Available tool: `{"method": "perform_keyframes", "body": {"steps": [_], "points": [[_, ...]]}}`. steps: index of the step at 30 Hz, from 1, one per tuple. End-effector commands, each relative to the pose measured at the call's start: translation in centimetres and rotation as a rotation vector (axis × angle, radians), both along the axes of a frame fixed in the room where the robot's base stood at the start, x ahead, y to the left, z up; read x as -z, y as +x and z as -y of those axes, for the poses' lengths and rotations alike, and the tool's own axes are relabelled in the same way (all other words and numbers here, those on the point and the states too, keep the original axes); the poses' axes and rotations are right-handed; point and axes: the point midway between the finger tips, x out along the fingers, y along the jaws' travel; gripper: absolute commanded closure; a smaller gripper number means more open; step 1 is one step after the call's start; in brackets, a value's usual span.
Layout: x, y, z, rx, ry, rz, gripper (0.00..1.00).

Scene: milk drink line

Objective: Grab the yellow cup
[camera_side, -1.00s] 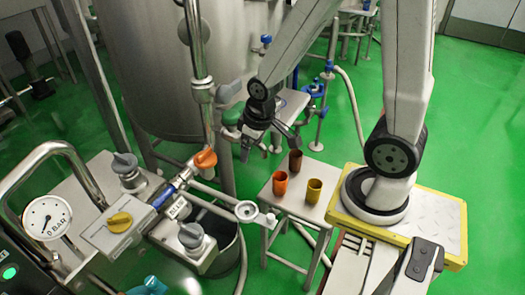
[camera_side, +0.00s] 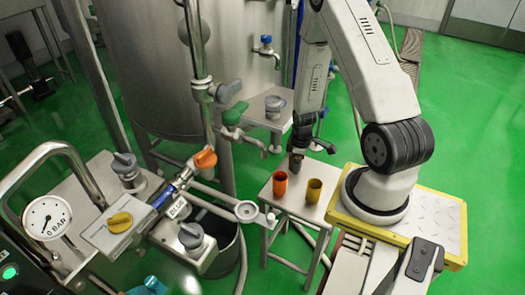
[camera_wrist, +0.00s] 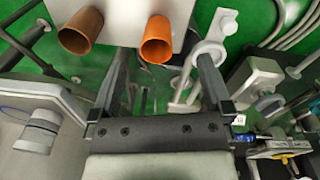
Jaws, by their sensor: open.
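The yellow cup (camera_side: 314,190) stands upright at the right front of a small steel stool (camera_side: 291,203) in the side view. I do not see it in the wrist view. The orange cup (camera_side: 280,184) stands to its left, and also shows in the wrist view (camera_wrist: 157,42). A brown cup (camera_wrist: 80,32) shows in the wrist view; my gripper hides it in the side view. My gripper (camera_side: 296,167) points down at the back of the stool, behind the yellow cup. In the wrist view its fingers (camera_wrist: 163,62) are apart with nothing held.
The valve assembly with a yellow knob (camera_side: 120,222) is farther left. The big steel tank (camera_side: 160,70) rises behind. My yellow base plate is close right.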

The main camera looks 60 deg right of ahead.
Motion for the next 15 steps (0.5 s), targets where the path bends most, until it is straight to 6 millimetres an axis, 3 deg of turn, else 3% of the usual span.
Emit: {"method": "perform_keyframes", "body": {"steps": [7,15], "points": [[5.2,-4.4,2.2,-0.039,0.025,-0.030,0.00],[7.4,-6.4,2.8,-0.066,0.033,-0.038,0.00]]}}
